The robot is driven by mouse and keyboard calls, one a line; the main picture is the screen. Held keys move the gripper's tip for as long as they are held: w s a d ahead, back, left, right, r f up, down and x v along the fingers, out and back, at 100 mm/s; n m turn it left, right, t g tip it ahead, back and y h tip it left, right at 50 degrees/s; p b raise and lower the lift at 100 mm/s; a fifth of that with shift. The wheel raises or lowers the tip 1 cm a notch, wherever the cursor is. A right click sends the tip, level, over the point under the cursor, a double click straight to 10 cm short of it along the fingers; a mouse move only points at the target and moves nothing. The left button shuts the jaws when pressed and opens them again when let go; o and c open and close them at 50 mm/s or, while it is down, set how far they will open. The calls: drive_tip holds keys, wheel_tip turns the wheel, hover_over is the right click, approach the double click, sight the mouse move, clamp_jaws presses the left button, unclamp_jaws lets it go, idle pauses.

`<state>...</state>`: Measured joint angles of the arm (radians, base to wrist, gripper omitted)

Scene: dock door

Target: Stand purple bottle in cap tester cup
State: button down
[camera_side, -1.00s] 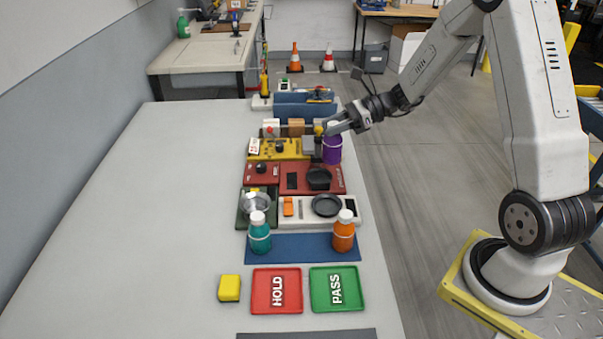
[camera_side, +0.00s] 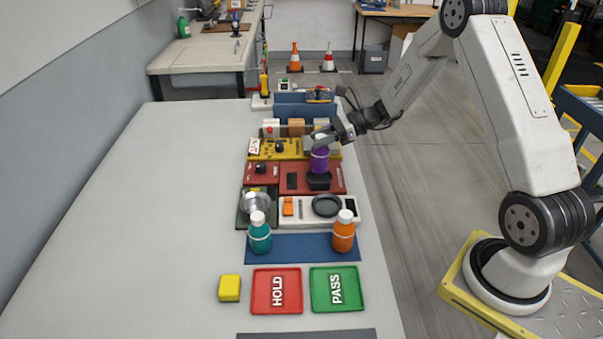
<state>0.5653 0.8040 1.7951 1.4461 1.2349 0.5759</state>
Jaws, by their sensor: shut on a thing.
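The purple bottle (camera_side: 319,162) is upright in my gripper (camera_side: 320,143), which is shut on its upper part. The bottle is at the black cup (camera_side: 319,183) on the red tester (camera_side: 294,181). Its lower end meets or overlaps the cup's top in this view. I cannot tell whether it rests inside the cup or hangs just above it. My gripper hides the bottle's top.
A white unit with a black round dish (camera_side: 326,206) lies in front. A teal bottle (camera_side: 259,235) and an orange bottle (camera_side: 343,233) stand on a blue mat (camera_side: 301,249). A yellow unit (camera_side: 266,154) is behind. The table's left side is clear.

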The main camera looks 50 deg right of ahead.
sight(321, 149)
drive_tip(key=shift+f, duration=1.25)
drive_tip(key=shift+f, duration=0.35)
drive_tip(key=shift+c, duration=1.6)
unclamp_jaws()
drive_tip(key=shift+r, duration=0.15)
drive_tip(key=shift+r, duration=0.25)
drive_tip(key=v, duration=1.2)
